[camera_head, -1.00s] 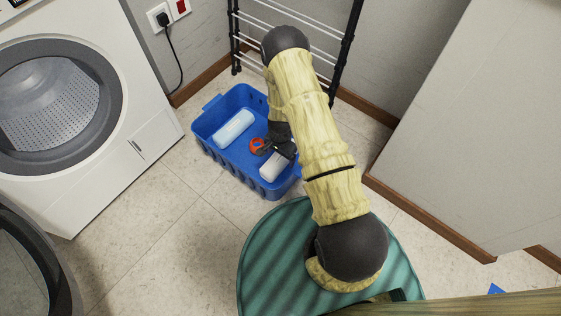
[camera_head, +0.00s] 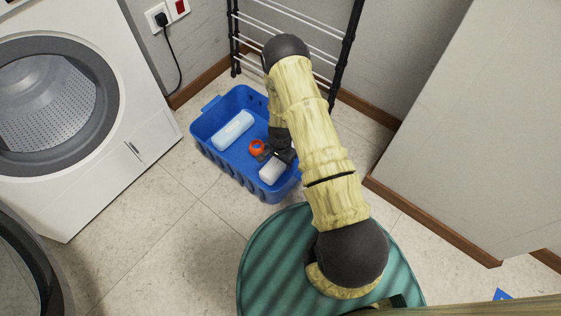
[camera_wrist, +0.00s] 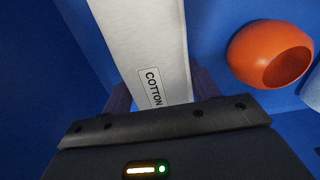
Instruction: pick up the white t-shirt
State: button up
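A white folded or rolled cloth (camera_head: 272,169), which looks like the t-shirt, lies at the near right end of the blue basket (camera_head: 213,161). In the wrist view the white cloth (camera_wrist: 145,40) bears a label reading COTTON. My gripper (camera_head: 277,157) is down inside the basket at this cloth. In the wrist view my gripper (camera_wrist: 163,95) has dark fingers on both sides of the cloth, close to its edges. The gripper body hides the cloth's near end and much of the fingers. Whether the fingers press on it cannot be told.
An orange, hollow round item (camera_head: 257,147) lies beside the cloth, and a pale blue-white roll (camera_head: 233,130) lies at the basket's left. A washing machine (camera_head: 150,140) stands left, a black rack (camera_head: 345,50) behind, a white panel (camera_head: 450,130) right.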

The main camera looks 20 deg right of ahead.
jog(key=c, duration=0.4)
notch_tip(320, 180, up, 10)
jog(key=p, duration=0.6)
